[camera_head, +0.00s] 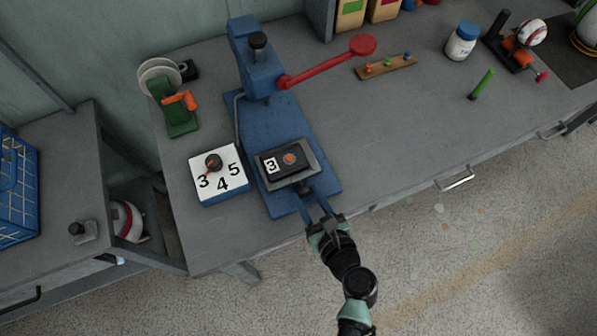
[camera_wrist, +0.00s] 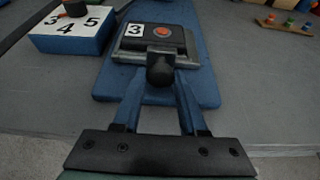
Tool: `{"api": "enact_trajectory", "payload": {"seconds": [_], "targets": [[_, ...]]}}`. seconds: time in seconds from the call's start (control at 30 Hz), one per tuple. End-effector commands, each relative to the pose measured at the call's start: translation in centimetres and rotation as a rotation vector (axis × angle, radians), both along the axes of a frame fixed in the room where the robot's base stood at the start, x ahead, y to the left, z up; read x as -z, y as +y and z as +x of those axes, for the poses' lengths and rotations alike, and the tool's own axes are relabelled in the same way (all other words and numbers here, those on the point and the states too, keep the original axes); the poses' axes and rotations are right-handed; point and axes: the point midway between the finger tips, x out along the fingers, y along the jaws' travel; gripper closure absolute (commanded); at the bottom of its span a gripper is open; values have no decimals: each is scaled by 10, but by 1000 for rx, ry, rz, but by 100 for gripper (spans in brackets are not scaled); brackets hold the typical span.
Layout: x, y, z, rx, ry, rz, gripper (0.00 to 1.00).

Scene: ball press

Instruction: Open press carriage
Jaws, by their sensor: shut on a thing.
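The blue press (camera_head: 262,115) stands on the grey workbench, with a red lever arm and red knob (camera_head: 362,45) reaching right. Its carriage (camera_head: 304,175) is a grey tray at the front of the blue base, holding a black block marked 3 with an orange-red centre. The carriage also shows in the wrist view (camera_wrist: 190,62), with a dark round knob (camera_wrist: 160,69) on its front. My gripper (camera_head: 318,212) is at the front of the carriage. Its two blue-grey fingers reach to the knob in the wrist view (camera_wrist: 160,88) and are shut on it.
A white-topped dial box (camera_head: 231,184) marked 3, 4, 5 stands left of the press base. A green tool with an orange handle (camera_head: 178,112) is behind it. The bench right of the press is largely clear.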

Motion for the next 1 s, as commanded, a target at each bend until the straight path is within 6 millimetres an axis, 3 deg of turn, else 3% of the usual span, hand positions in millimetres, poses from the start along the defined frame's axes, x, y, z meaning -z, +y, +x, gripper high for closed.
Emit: {"api": "enact_trajectory", "payload": {"seconds": [0.33,0.37,0.5,0.53,0.83,1.0], "targets": [[1,-2,-6,1,1,-2,100],[1,-2,-6,1,1,-2,57],[1,-2,-5,1,1,-2,31],[0,-2,-5,1,1,-2,29],[0,-2,-6,1,0,-1,29],[-7,-8,-22,3,1,-1,29]]}}
